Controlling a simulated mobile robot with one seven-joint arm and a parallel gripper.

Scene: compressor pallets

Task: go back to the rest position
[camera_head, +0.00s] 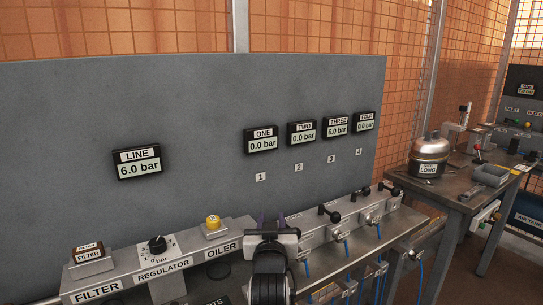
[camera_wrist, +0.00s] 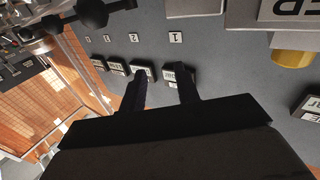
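My gripper (camera_head: 273,222) is in front of the grey panel in the head view, between the yellow-capped oiler (camera_head: 213,226) and the row of black valve handles (camera_head: 331,213). Its two dark fingers (camera_wrist: 161,92) stand apart in the wrist view, with nothing between them but the panel and gauges behind. The gripper is open and empty. My arm hides part of the bench rail below it.
The LINE display (camera_head: 138,164) reads 6.0 bar. Display THREE (camera_head: 337,127) reads 6.0 bar; ONE (camera_head: 261,139), TWO (camera_head: 302,132) and FOUR (camera_head: 364,122) read 0.0. The regulator knob (camera_head: 157,245) is left of my arm. A metal pot (camera_head: 428,157) stands on the right-hand table (camera_head: 455,191).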

